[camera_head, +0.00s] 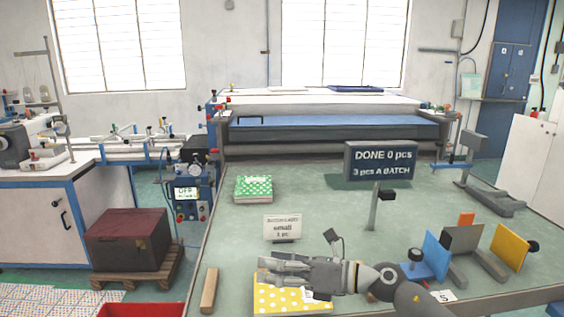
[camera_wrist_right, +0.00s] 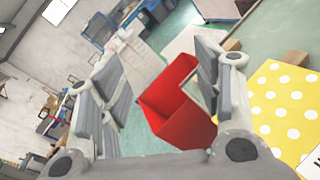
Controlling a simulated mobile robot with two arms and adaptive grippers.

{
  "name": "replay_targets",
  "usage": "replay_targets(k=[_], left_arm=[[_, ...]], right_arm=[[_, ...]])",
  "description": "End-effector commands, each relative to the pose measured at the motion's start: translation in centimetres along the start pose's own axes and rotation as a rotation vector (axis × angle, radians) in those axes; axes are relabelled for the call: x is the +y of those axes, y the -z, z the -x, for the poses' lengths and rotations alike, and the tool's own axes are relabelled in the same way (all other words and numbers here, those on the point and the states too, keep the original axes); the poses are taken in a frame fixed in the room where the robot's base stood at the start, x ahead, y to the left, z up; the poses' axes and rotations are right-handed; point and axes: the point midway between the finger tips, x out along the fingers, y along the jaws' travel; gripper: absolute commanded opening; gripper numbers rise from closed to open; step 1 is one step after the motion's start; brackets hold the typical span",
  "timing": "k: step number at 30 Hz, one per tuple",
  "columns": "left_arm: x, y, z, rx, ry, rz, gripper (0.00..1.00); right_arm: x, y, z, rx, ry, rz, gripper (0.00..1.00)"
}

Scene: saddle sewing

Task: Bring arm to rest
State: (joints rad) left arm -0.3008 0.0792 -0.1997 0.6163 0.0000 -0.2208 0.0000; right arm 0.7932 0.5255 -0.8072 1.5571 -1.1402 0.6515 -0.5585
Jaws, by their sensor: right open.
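My right gripper (camera_head: 268,268) comes in from the right over the front of the green table (camera_head: 240,225). Its fingers point left, above a yellow cloth with white dots (camera_head: 285,303), and partly cover it. In the right wrist view the gripper (camera_wrist_right: 158,68) has its fingers wide apart with nothing between them. The yellow dotted cloth (camera_wrist_right: 280,105) shows there to the right of the fingers. I cannot tell whether the gripper touches the cloth. My left gripper is in neither view.
A wooden block (camera_head: 209,291) lies left of the cloth. A small card (camera_head: 283,228), a green dotted stack (camera_head: 253,188) and a "DONE 0 pcs" sign (camera_head: 381,162) stand farther back. Blue, grey and yellow plates (camera_head: 510,246) stand right. A red bin (camera_wrist_right: 178,105) shows beyond the fingers.

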Motion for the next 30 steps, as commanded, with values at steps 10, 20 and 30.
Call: replay_targets(k=[10, 20, 30], left_arm=[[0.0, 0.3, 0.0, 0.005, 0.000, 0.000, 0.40], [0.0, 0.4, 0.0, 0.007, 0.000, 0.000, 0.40], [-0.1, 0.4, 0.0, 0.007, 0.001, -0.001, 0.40]], right_arm=[[-0.5, -2.2, 5.2, -0.774, 0.039, -0.847, 0.60], [-5.9, 11.8, 17.3, -1.358, 0.369, -1.734, 0.60], [0.2, 29.6, 25.4, -1.691, 0.874, -2.359, 0.60]])
